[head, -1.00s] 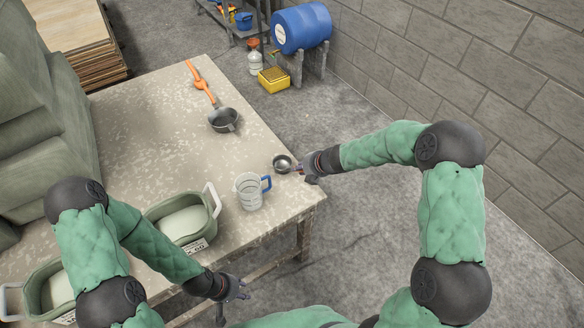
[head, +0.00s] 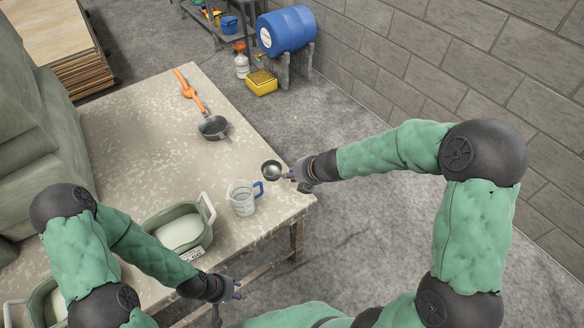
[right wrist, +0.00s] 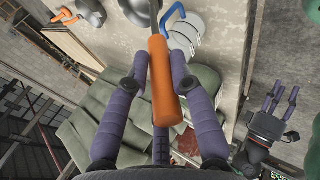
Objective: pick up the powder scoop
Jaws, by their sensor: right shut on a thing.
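The powder scoop has a small round steel bowl (head: 272,169) near the right edge of the table, beyond the measuring jug. Its orange handle (right wrist: 163,85) runs between the purple fingers of my right gripper (right wrist: 158,75) in the right wrist view. My right gripper (head: 291,174) is shut on this handle, coming from the right in the head view. Whether the bowl touches the tabletop or hangs just above it, I cannot tell. My left gripper (head: 238,287) is empty in front of the table; its fingers stand apart in the right wrist view (right wrist: 280,103).
A clear jug with a blue handle (head: 242,199) stands close to the scoop. A green tub (head: 178,230) of pale powder stands at the front. The table's middle is clear.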

